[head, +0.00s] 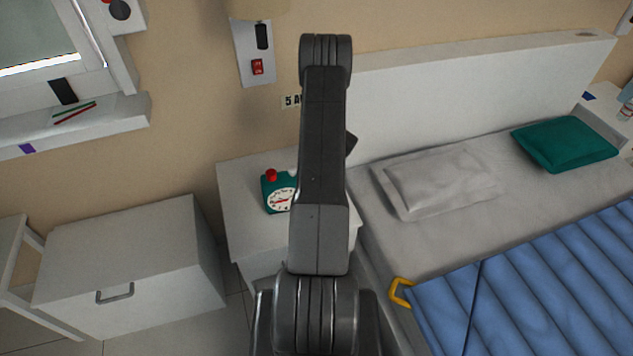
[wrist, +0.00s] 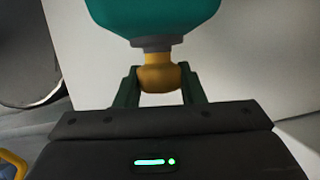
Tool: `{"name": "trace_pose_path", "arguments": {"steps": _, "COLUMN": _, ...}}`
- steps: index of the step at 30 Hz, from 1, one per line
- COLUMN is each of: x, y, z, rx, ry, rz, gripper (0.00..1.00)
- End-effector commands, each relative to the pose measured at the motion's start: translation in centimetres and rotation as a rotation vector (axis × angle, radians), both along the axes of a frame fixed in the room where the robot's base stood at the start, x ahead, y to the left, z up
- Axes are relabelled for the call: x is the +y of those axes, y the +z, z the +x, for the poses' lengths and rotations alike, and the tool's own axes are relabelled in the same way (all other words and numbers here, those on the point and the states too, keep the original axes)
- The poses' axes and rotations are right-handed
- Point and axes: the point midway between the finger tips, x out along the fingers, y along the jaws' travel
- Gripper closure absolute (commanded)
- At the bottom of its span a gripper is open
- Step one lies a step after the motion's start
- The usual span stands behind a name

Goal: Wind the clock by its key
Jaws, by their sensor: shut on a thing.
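The clock (head: 268,188) is teal with a white round dial and a red knob on top. It stands on the white bedside cabinet (head: 236,222), and my arm hides its right part in the head view. In the wrist view the clock's teal body (wrist: 150,15) fills the top, with a grey collar below it. The brass-yellow key (wrist: 160,75) sticks out from that collar. My gripper (wrist: 160,86) is shut on the key, with one dark green finger on each side. The key and my fingertips are hidden in the head view.
The bed stands right of the cabinet, with a grey pillow (head: 440,182), a green cushion (head: 565,144) and a blue quilt (head: 540,285). A yellow handle (head: 401,292) shows at the quilt's edge. A white drawer unit (head: 130,265) stands left. The cabinet top's front left is bare.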

Motion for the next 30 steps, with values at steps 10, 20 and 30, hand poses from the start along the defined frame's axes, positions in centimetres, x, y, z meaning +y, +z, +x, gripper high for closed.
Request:
{"name": "trace_pose_path", "arguments": {"steps": 10, "x": 0.05, "y": -0.15, "z": 0.08, "rx": 0.186, "ry": -0.003, "rz": -0.039, "gripper": 0.87}}
{"name": "trace_pose_path", "arguments": {"steps": 20, "x": 0.06, "y": -0.06, "z": 0.00, "rx": 0.245, "ry": -0.003, "rz": -0.049, "gripper": 0.87}}
{"name": "trace_pose_path", "arguments": {"steps": 30, "x": 0.07, "y": -0.04, "z": 0.02, "rx": 0.245, "ry": -0.003, "rz": -0.049, "gripper": 0.87}}
